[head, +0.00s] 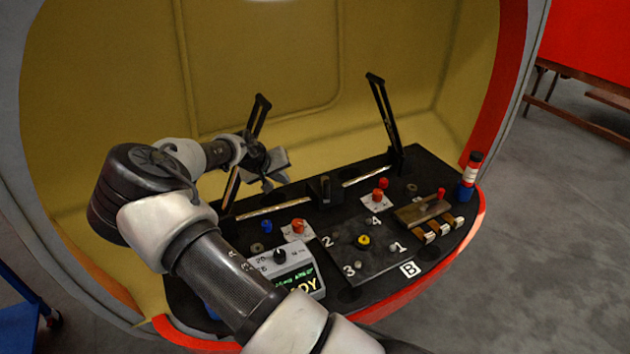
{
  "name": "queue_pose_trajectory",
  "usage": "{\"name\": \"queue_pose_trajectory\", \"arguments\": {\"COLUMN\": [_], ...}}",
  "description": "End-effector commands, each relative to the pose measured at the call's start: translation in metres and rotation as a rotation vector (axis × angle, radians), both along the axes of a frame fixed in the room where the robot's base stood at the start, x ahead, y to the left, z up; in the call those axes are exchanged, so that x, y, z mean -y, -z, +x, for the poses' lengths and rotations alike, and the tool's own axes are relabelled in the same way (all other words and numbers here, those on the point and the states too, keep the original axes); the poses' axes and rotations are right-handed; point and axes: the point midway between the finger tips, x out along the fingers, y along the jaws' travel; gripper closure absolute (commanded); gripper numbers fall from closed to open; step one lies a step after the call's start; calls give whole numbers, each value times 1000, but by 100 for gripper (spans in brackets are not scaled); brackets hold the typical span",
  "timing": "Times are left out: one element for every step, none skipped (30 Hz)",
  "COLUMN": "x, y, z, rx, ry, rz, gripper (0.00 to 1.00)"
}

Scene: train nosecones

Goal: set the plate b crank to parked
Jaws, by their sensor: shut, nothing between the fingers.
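A dark square plate (340,262) lies on the black console, with a white "B" tag (410,269) by its front right corner. White numbers 1, 2, 3 and 4 stand around it, with small pale knobs near some of them. A yellow knob (363,241) sits near its middle. The crank's arm and its pointing direction are too small to tell, and I see no readable "parked" mark. My gripper (272,184) is shut and empty, above the console's back left part, apart from the plate.
Two upright black levers (383,107) rise at the back; my arm partly covers the left one. A display box (287,268) stands left of the plate. A brown block with a red knob (441,193) and a red-and-blue cylinder (468,178) are at right.

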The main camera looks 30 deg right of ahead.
Motion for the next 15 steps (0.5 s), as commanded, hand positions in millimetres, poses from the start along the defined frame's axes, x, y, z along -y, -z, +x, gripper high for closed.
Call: {"name": "queue_pose_trajectory", "arguments": {"x": [1,2,2,3,4,6,7,8,11,13,16,20,23,27,32], "y": [-10,-13,-16,-17,-18,-17,-16,-14,-10,-6,-3,4,8,13,21], "z": [-11,-16,-23,-26,-28,-30,-31,-30,-29,-28,-27,-26,-25,-23,-21], "rx": [-19,-26,-35,-38,-40,-44,-44,-44,-44,-44,-44,-45,-45,-46,-45], "ry": [60,93,129,150,165,177,183,185,186,185,185,187,187,185,185], "rz": [5,8,10,11,12,12,13,13,14,13,13,13,13,12,14], "gripper": [100,100,100,100,100,100,100,100,100,100,100,100,100,100,100]}}
